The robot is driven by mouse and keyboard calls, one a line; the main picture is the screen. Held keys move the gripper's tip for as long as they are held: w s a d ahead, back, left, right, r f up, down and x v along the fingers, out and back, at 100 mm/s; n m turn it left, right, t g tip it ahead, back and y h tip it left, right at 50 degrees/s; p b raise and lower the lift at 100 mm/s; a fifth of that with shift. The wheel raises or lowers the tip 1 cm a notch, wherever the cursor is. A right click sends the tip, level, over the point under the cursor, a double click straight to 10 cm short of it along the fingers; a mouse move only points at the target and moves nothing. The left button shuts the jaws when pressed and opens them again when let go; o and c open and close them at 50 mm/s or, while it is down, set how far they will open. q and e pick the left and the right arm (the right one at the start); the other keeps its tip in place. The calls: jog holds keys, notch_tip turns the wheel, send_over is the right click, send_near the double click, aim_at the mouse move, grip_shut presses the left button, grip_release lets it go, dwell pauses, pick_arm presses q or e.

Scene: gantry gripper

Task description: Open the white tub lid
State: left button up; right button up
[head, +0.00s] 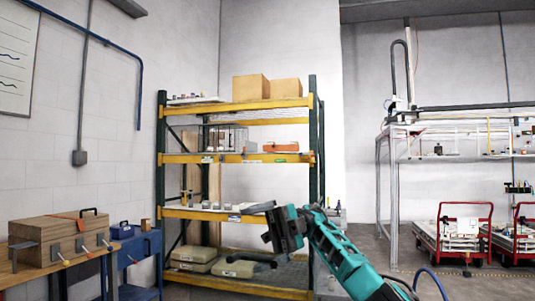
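Pale, low tubs lie on the bottom level of the yellow and green rack in the head view. One pale tub (195,253) is at the back left and another pale tub (233,268) is nearer the front. I cannot tell which is the white tub, or whether a lid on it is open. My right gripper (250,233) is in front of the rack, its teal arm coming up from the lower right. Its dark fingers look spread apart with nothing between them. It hides part of the rack's lower right. My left gripper is not in view.
The rack (285,104) carries cardboard boxes (251,88) on top. A wooden case (60,238) sits on a bench at the left, beside a blue cabinet (140,262). A gantry frame (395,190) and red carts (466,238) stand at the right. Some floor is clear before the gantry.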

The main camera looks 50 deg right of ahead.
jog(key=r+y, duration=0.1)
jog(key=r, duration=0.4)
jog(key=s+r+n+y+p, duration=0.1)
jog(key=r, duration=0.4)
jog(key=d+r+n+y, duration=0.1)
jog(key=r, duration=0.4)
jog(key=shift+s+r+y, duration=0.2)
jog(key=shift+s+y, duration=0.05)
jog(key=shift+y, duration=0.05)
jog(key=c, duration=0.7)
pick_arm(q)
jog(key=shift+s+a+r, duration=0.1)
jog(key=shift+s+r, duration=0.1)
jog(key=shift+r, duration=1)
pick_arm(e)
jog(key=shift+o, duration=0.2)
jog(key=shift+w+r, duration=0.2)
jog(key=shift+r, duration=0.1)
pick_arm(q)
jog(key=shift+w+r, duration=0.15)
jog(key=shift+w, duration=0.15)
pick_arm(e)
jog(key=shift+f, duration=0.1)
